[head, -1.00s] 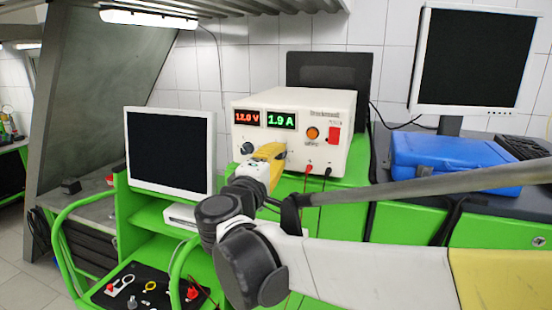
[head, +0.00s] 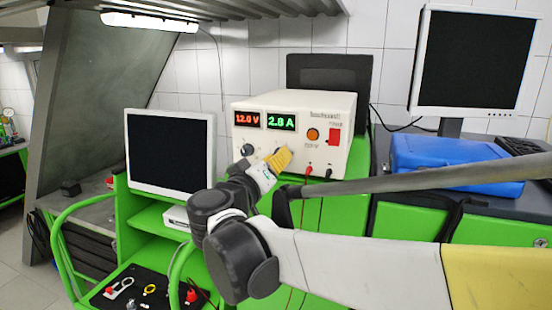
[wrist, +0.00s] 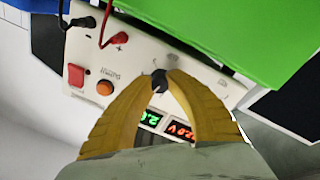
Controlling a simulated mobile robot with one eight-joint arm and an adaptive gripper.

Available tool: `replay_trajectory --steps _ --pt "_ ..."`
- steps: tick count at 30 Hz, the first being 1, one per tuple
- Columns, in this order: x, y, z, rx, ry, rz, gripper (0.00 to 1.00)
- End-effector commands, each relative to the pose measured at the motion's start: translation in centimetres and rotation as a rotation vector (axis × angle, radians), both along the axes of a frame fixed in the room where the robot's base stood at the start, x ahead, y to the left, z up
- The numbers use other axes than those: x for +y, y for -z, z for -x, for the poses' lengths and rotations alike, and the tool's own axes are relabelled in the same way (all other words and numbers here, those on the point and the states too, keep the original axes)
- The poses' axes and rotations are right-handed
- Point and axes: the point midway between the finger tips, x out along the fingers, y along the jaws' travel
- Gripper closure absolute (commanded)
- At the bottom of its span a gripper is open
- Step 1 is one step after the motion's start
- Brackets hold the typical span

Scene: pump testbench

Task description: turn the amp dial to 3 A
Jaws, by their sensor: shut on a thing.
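The power supply (head: 250,112) is a cream box on the green bench. Its red display (head: 247,119) reads 12.0 V and its green display (head: 281,122) reads 2.8 A. My gripper (head: 284,155) has yellow fingers and reaches the lower front panel below the green display. In the wrist view my gripper (wrist: 159,80) is shut on the dark amp dial (wrist: 159,82), with a finger on each side. In the head view the fingers hide the dial. The other knob (head: 247,150) sits to its left, below the red display.
Right of the dial are an orange button (head: 313,134), a red switch (head: 334,136), and red and black plugs with leads (head: 310,169). A monitor (head: 170,150) stands close on the left. A blue case (head: 455,165) lies to the right.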

Motion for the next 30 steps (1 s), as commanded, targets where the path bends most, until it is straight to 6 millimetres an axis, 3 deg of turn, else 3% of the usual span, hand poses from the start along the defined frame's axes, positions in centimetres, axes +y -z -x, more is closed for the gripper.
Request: replay_trajectory --steps 10,26,27,30 --pt "-0.03 0.13 0.02 -0.047 0.001 -0.137 1.0" --pt "-0.02 0.15 0.02 -0.055 0.001 -0.161 1.0" --pt "-0.02 0.15 0.02 -0.055 0.001 -0.161 0.79" --pt "-0.01 0.12 0.01 -0.056 0.002 -0.161 0.56"
